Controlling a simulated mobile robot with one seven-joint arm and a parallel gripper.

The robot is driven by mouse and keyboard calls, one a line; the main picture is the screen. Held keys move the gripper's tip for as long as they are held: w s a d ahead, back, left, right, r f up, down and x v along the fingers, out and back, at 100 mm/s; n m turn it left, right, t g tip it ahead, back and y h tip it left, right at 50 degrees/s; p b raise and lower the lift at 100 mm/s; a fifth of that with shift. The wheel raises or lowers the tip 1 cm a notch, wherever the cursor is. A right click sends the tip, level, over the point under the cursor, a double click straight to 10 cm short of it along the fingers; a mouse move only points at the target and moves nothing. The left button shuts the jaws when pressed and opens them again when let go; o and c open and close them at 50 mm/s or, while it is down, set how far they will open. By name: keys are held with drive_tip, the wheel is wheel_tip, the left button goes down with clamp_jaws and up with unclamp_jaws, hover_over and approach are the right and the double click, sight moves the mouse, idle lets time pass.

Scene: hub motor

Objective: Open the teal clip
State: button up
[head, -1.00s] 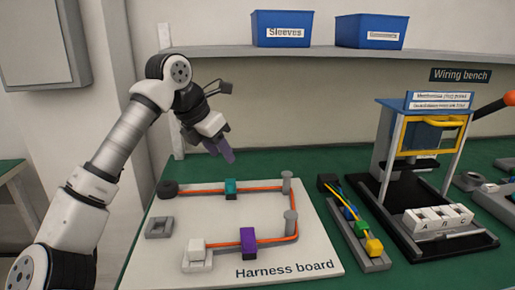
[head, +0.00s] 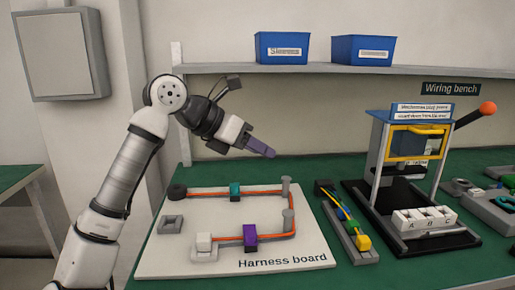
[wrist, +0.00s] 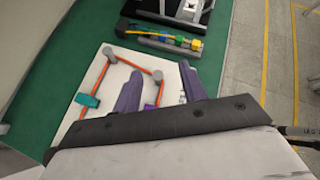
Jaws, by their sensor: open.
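The teal clip (head: 235,190) stands on the orange cable at the back of the white harness board (head: 180,258). It also shows in the wrist view (wrist: 87,100), left of my fingers. I cannot tell from these views whether its top is open or shut. My gripper (head: 272,153) is open and empty, raised above the back right of the board. In the wrist view my two purple fingers (wrist: 158,80) are spread apart. A purple clip (head: 250,237) sits on the front run of the cable and is partly hidden by a finger in the wrist view.
Grey posts (head: 287,187) stand at the board's right side. A tray with coloured connectors (head: 363,243) lies right of the board, and a blue press with a yellow handle (head: 420,145) stands beyond it. A shelf (head: 300,69) with blue bins is behind.

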drive_tip(key=shift+s+r, duration=0.15)
drive_tip(key=shift+s, duration=0.05)
drive_tip(key=shift+d, duration=0.1)
